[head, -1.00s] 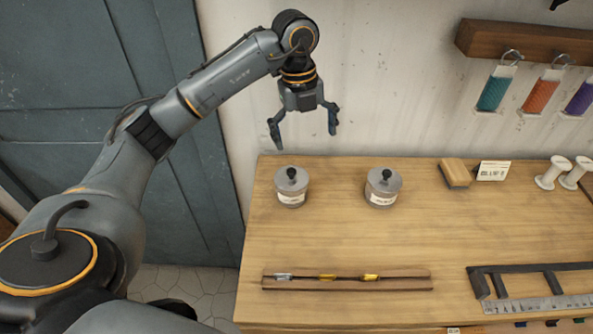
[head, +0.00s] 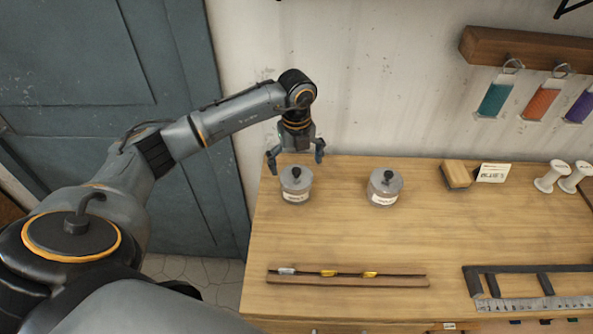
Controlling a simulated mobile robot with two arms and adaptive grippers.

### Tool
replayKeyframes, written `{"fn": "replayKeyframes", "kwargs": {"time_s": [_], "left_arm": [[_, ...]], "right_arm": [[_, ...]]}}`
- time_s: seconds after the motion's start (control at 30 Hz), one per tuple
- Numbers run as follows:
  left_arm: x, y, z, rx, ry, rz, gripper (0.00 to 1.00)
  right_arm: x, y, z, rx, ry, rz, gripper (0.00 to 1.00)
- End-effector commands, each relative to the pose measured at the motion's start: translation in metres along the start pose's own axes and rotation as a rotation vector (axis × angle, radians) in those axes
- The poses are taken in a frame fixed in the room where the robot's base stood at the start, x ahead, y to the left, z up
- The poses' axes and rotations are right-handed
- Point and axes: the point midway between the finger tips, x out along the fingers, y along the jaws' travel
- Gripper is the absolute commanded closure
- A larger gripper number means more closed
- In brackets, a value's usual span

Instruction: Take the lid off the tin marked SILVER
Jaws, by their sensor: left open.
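Two round tins with grey lids and dark knobs stand upright on the wooden bench: a left tin (head: 296,186) and a right tin (head: 384,188). Each has a white label, too small for me to read, so I cannot tell which is marked SILVER. Both lids are on. My left gripper (head: 296,160) is open and empty, pointing down, with its fingers spread just above and behind the left tin's lid in the picture. I cannot tell whether it touches the tin. My right gripper is not in view.
A wooden strip (head: 347,281) with silver and gold pieces lies at the front of the bench (head: 340,235). A brush-like block (head: 456,176), a small card (head: 493,173) and white spools (head: 550,176) stand back right. A dark frame with a ruler (head: 530,283) lies front right. Coloured tags hang on the wall.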

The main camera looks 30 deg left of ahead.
Motion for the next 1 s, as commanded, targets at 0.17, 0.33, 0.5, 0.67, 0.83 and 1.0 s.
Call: {"fn": "replayKeyframes", "kwargs": {"time_s": [0.17,0.33,0.5,0.67,0.83,1.0], "left_arm": [[0.018,0.000,0.000,0.001,0.001,0.001,0.00],[0.021,0.000,0.000,0.001,0.000,-0.001,0.00],[0.021,0.000,0.000,0.001,0.000,-0.001,0.18],[0.020,0.000,0.000,0.001,0.000,-0.001,0.51],[0.021,0.000,0.000,0.001,0.000,-0.001,0.86],[0.021,0.000,-0.001,0.001,0.001,0.001,1.00]], "right_arm": [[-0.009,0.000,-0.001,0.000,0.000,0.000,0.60],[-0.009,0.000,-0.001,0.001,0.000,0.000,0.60],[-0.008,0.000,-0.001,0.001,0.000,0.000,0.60],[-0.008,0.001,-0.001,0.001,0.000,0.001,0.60],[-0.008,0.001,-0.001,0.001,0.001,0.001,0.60],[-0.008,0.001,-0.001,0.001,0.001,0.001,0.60]]}}
